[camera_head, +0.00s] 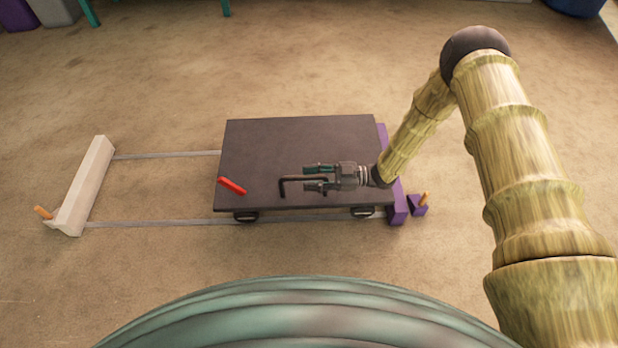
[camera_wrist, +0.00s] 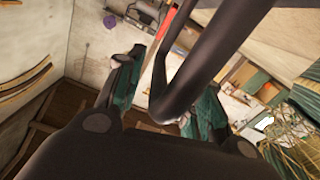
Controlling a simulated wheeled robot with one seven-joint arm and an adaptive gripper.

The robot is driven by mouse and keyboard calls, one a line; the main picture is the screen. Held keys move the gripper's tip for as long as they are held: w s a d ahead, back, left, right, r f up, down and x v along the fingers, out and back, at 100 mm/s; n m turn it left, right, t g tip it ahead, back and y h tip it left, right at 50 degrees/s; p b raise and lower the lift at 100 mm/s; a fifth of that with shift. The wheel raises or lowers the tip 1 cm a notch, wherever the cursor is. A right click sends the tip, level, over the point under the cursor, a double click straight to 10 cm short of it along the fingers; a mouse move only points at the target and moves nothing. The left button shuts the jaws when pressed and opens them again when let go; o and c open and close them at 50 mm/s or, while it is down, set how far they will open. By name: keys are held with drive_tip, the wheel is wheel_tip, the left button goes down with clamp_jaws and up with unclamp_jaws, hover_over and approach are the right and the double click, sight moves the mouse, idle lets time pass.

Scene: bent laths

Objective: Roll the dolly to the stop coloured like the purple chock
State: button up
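The dolly (camera_head: 285,135) is a dark flat platform on small wheels, sitting on two rails at their right end. Its right edge is against or very near the purple stop (camera_head: 398,207). The purple chock (camera_head: 418,206), with an orange peg, lies just right of that stop. A pale stop (camera_head: 88,180) stands at the rails' left end. My gripper (camera_head: 317,179) points left over the dolly, fingers apart. A black bent bar (camera_head: 284,189) lies between them; it also shows in the wrist view (camera_wrist: 205,60), with no clear grip on it.
A red rod (camera_head: 232,186) is at the dolly's front left. A pale chock with an orange peg (camera_head: 43,212) is beside the pale stop. The rails (camera_head: 165,155) are clear between the dolly and the pale stop. Teal legs (camera_head: 90,12) stand at the back.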

drive_tip(key=shift+s+a, duration=0.1)
drive_tip(key=shift+a, duration=0.25)
drive_tip(key=d, duration=0.8)
drive_tip(key=w+d, duration=0.1)
drive_tip(key=d, duration=0.3)
